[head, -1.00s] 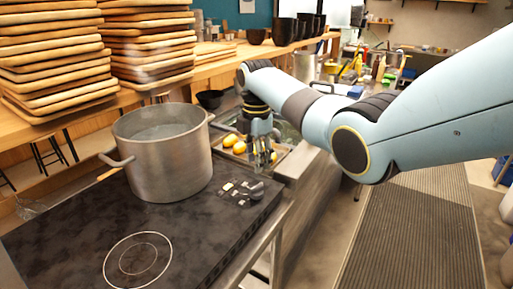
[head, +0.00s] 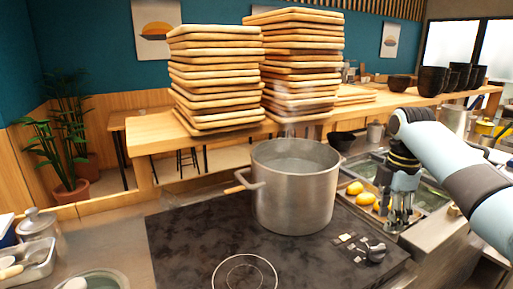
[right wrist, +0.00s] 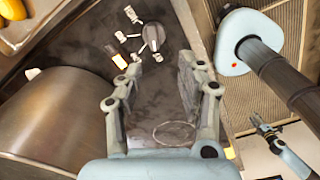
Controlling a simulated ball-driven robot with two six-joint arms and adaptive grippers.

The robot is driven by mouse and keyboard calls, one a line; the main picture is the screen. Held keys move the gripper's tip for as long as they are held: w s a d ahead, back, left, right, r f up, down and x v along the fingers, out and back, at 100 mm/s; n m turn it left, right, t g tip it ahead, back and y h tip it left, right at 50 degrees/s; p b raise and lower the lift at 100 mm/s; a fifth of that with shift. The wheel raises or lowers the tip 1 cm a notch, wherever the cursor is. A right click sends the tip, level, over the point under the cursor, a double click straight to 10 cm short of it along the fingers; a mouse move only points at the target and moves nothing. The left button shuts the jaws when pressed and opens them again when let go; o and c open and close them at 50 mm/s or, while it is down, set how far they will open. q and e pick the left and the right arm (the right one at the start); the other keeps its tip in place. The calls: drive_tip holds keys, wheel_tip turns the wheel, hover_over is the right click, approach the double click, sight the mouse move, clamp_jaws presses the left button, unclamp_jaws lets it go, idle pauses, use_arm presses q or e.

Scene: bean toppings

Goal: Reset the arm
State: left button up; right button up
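My right arm comes in from the right in the head view. My right gripper (head: 400,218) hangs fingers down in front of the tray of yellow food, right of the big pot. In the right wrist view its two fingers (right wrist: 158,75) stand apart with nothing between them, above the dark stove top and a black knob (right wrist: 153,36). My left gripper is not in the head view. A small light blue and black part at the lower right of the right wrist view looks like my left gripper (right wrist: 268,132); its fingers are too small to read.
A steel pot (head: 295,195) stands on the black stove (head: 190,235), close left of my right gripper. Yellow pieces (head: 366,198) lie on a tray behind the gripper. Stacked wooden boards (head: 215,85) and black bowls (head: 432,80) stand on the back counter. The front stove ring (head: 245,275) is bare.

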drive_tip(key=s+a+f+m+t, duration=0.15)
drive_tip(key=s+f+m, duration=0.25)
drive_tip(key=s, duration=0.4)
drive_tip(key=s+a+f+m, duration=0.3)
drive_tip(key=s+m, duration=0.1)
drive_tip(key=s, duration=0.5)
drive_tip(key=s+a+r+m+t, duration=0.1)
drive_tip(key=s+a+r+m, duration=0.2)
drive_tip(key=s, duration=0.5)
drive_tip(key=s+a+r+m+t, duration=0.1)
drive_tip(key=s+r+m, duration=0.2)
drive_tip(key=s+m, duration=0.35)
drive_tip(key=s+d+f+g+b, duration=0.15)
drive_tip(key=f+b, duration=0.35)
drive_tip(key=f, duration=1.3)
drive_tip(key=s+d+f+b, duration=0.25)
drive_tip(key=f+b, duration=0.25)
drive_tip(key=f, duration=1.3)
drive_tip(key=s+f+b, duration=0.4)
drive_tip(key=s+f, duration=0.5)
drive_tip(key=f, duration=0.3)
drive_tip(key=s+f+g+b, duration=0.1)
drive_tip(key=s+f+b, duration=0.2)
drive_tip(key=s+f, duration=0.6)
wheel_tip(320, 180, down, 3)
drive_tip(key=shift+s+r+n+h+b, duration=0.1)
drive_tip(key=shift+s+n+h+b, duration=0.15)
drive_tip(key=shift+n+h+b, duration=0.1)
